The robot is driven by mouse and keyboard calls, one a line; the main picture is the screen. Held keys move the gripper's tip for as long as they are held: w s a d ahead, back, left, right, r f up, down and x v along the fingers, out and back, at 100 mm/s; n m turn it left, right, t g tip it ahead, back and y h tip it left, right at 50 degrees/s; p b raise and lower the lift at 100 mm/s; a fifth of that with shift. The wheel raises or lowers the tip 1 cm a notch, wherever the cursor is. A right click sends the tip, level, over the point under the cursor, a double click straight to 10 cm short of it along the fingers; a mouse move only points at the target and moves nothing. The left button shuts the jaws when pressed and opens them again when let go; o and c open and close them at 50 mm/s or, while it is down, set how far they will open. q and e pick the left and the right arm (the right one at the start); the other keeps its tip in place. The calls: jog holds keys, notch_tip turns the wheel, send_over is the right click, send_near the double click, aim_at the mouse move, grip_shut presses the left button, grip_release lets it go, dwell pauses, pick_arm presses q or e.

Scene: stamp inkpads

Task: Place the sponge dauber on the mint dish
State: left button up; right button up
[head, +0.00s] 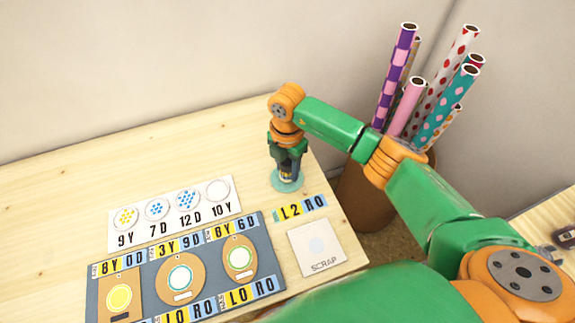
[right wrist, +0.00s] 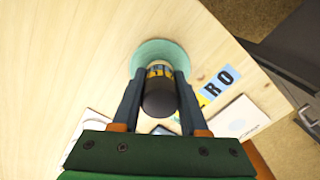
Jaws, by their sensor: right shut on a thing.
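The mint dish (head: 276,184) is a round, flat teal disc on the table near its right edge; it also shows in the right wrist view (right wrist: 150,50). The sponge dauber (right wrist: 160,95) has a dark rounded end and a yellow-and-black band. My right gripper (head: 286,168) is shut on the dauber, with one finger on each side of it. The dauber stands over the dish, its lower end at or just above the dish; I cannot tell if they touch. In the head view the gripper mostly hides the dauber. My left gripper is not in view.
A grey board (head: 210,253) with round tags lies at the front, a white card (head: 165,222) with coloured dots behind it. A SCRAP card (head: 330,262) and letter tiles (head: 301,208) lie near the dish. A brown bin (head: 362,200) of patterned rolls stands beyond the table's right edge.

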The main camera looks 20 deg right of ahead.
aim_at(287, 160)
jog(key=shift+f, duration=0.2)
jog(key=o, duration=1.1)
jog(key=shift+r, duration=0.1)
jog(key=shift+r, duration=0.3)
notch_tip(287, 160, up, 12)
jog(key=shift+f+b, duration=0.15)
jog(key=shift+b, duration=0.5)
